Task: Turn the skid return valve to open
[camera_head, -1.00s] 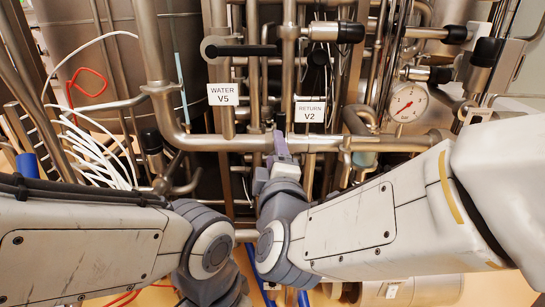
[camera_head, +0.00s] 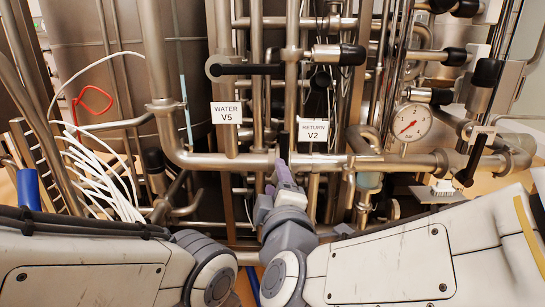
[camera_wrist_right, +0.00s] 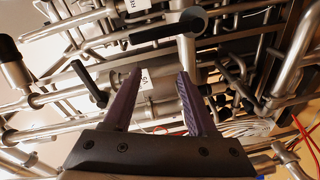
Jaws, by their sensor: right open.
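The white RETURN V2 tag (camera_head: 313,131) hangs on the pipework at the middle of the head view. A short dark handle (camera_head: 281,145) stands just left of it, above my right fingertips. My right gripper (camera_head: 284,172) points up into the pipes with its grey-purple fingers, below and left of the tag. In the right wrist view its two fingers (camera_wrist_right: 158,72) are apart, with nothing held between them. A black lever (camera_wrist_right: 168,28) lies beyond the fingertips there, and a second black lever (camera_wrist_right: 90,83) lies left of them; I cannot tell which is the return valve's. My left gripper is out of view.
A WATER V5 tag (camera_head: 226,112) hangs left of the return tag. A horizontal black handle (camera_head: 248,69) and a black-ended valve (camera_head: 340,55) sit above. A pressure gauge (camera_head: 411,121) is at right. White hoses (camera_head: 95,170) crowd the left. Pipes leave little free room.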

